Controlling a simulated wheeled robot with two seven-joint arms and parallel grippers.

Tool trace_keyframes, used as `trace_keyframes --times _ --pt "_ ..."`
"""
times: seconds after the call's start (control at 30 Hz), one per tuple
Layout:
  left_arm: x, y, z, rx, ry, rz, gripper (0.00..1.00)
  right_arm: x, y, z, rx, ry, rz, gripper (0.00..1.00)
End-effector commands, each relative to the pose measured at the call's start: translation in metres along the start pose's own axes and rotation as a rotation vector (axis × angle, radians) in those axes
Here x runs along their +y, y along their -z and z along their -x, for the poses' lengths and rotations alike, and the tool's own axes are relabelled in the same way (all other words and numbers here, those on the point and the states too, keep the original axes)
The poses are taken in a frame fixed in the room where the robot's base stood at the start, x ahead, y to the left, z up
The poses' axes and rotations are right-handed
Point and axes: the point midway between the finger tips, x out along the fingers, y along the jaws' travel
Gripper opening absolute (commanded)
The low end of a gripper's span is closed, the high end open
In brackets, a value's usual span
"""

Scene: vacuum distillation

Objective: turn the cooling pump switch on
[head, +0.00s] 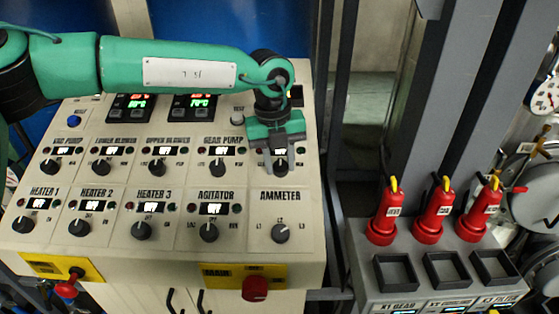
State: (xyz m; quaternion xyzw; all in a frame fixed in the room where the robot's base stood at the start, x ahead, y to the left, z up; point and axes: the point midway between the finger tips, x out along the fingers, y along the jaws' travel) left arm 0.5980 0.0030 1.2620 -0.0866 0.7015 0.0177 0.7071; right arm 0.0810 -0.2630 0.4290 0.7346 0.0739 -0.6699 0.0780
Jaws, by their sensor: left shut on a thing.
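The switch knob (281,169) at the right end of the upper row is dark and round, on the sloped beige control panel (300,215). Its name label is hidden behind my gripper, so I cannot read it as the cooling pump. My left gripper (281,162) reaches down over this knob from above, with its fingers on both sides, shut on it. The small display above the knob is mostly covered. My right gripper is not in view.
The gear pump knob (218,168) is close on the left, and the ammeter knob (281,233) is below. A red emergency button (255,288) sits at the panel's front. Red valve handles (436,212) stand on a grey box at the right.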

Motion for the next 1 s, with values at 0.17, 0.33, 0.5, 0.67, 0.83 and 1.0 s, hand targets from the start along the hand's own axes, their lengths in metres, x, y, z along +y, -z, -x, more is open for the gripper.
trace_keyframes --times 0.17,0.33,0.5,0.67,0.83,1.0 --pt "-0.001 0.000 -0.003 0.002 -0.025 -0.067 0.09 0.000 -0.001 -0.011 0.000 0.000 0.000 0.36" --pt "-0.002 0.000 -0.004 0.006 -0.068 -0.181 0.09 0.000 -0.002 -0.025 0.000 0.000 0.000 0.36" --pt "-0.004 0.000 -0.004 0.012 -0.126 -0.328 0.09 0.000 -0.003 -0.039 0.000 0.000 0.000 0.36" --pt "-0.004 0.000 -0.003 0.017 -0.180 -0.469 0.09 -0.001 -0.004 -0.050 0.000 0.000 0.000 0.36" --pt "-0.005 0.000 -0.003 0.022 -0.239 -0.615 0.09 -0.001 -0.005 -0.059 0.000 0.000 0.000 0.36" --pt "-0.006 0.001 -0.002 0.027 -0.290 -0.745 0.09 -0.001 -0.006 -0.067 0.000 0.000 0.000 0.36"
